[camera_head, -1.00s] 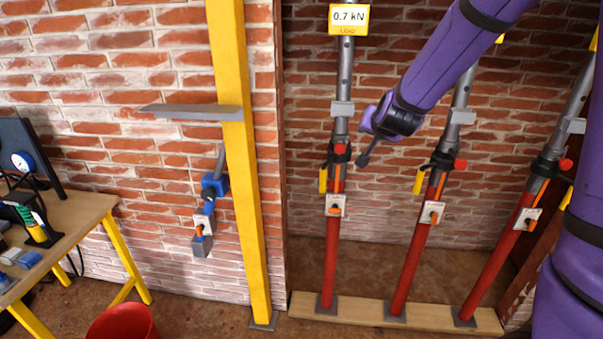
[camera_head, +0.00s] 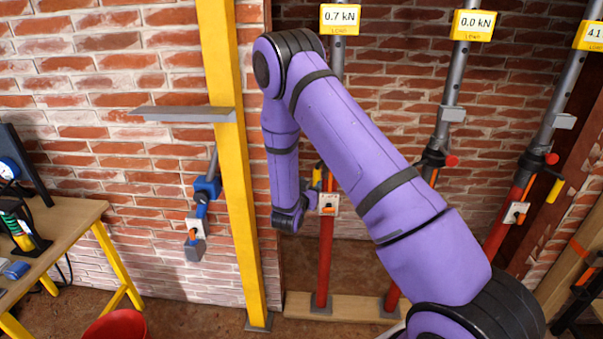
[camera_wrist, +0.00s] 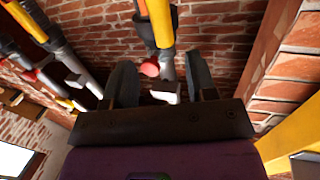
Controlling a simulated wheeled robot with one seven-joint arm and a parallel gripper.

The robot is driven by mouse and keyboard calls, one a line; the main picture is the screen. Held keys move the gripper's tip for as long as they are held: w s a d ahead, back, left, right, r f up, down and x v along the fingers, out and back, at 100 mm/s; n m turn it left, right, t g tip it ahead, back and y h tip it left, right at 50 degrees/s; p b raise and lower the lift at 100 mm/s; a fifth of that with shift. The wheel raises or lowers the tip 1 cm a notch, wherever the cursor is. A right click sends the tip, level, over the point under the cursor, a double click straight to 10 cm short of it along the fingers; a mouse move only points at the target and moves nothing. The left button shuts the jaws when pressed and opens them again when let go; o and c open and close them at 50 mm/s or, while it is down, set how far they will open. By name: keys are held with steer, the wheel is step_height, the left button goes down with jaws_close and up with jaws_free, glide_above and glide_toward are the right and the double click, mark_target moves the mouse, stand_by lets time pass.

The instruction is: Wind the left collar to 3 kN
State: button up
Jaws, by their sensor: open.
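The left prop has a red lower tube (camera_head: 325,260) and a yellow load display (camera_head: 340,18) reading 0.7 kN. Its collar is hidden behind my arm in the head view; a yellow handle (camera_head: 317,176) shows beside the arm. In the wrist view, a yellow handle (camera_wrist: 160,22), a dark collar part (camera_wrist: 143,18), a red knob (camera_wrist: 150,68) and a grey plate (camera_wrist: 168,96) appear between or beyond the fingers. My gripper (camera_wrist: 160,65) is open, with its fingers apart. I cannot tell whether either finger touches the prop.
The middle prop's display (camera_head: 472,24) reads 0.0 kN; the right prop's display (camera_head: 592,36) is cut off at 4.1. A yellow post (camera_head: 236,180) with a grey shelf (camera_head: 184,113) stands left of the props. A workbench (camera_head: 60,232) and red bucket (camera_head: 118,326) are at the left.

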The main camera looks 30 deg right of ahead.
mark_target(319, 172)
steer(key=x, duration=1)
steer(key=shift+w+f, duration=0.25)
steer(key=shift+c, duration=0.5)
jaws_close()
